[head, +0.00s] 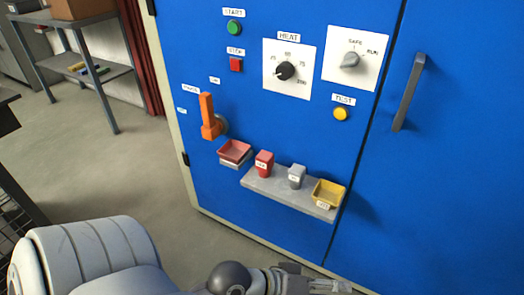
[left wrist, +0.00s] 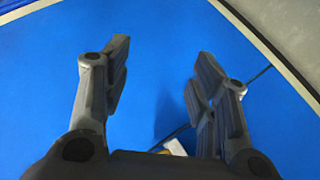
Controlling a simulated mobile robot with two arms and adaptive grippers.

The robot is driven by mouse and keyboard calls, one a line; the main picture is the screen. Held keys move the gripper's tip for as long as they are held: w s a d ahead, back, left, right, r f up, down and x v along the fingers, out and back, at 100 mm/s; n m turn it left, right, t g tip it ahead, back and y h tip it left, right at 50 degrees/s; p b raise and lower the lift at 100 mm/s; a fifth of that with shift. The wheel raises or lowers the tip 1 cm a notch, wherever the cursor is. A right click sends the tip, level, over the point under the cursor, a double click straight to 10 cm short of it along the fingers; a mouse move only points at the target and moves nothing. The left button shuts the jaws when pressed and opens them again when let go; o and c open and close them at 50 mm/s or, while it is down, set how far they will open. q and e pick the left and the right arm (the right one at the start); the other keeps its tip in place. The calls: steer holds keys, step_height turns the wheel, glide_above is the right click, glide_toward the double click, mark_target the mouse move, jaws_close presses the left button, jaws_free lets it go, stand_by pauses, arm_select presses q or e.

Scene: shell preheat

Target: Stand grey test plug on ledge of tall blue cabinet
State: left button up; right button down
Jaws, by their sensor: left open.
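The tall blue cabinet (head: 300,130) fills the middle and right of the head view. Its grey ledge (head: 274,189) sticks out low on the front. The grey test plug (head: 297,176) stands upright on the ledge, between a red plug (head: 264,163) and a yellow tray (head: 328,194). My left gripper (head: 318,285) is below and in front of the ledge at the bottom edge, apart from the plug. In the left wrist view the left gripper (left wrist: 162,65) is open and empty, with blue surface behind it. My right gripper is not in view.
A red tray (head: 234,152) is left of the ledge, below an orange lever (head: 208,117). A door handle (head: 409,92) sticks out at right. Knobs and buttons sit above. A shelf rack (head: 88,75) stands at back left; the floor before it is clear.

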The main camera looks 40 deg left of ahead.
arm_select(q)
steer(key=s+a+f+m+g+y, duration=0.5)
steer(key=s+a+f+m+y, duration=0.1)
steer(key=a, duration=0.5)
step_height(320, 180, down, 2)
steer(key=shift+s+f+g+y, duration=0.15)
steer(key=shift+s+g+y, duration=0.15)
steer(key=shift+s+y, duration=0.7)
steer(key=shift+s+a, duration=0.1)
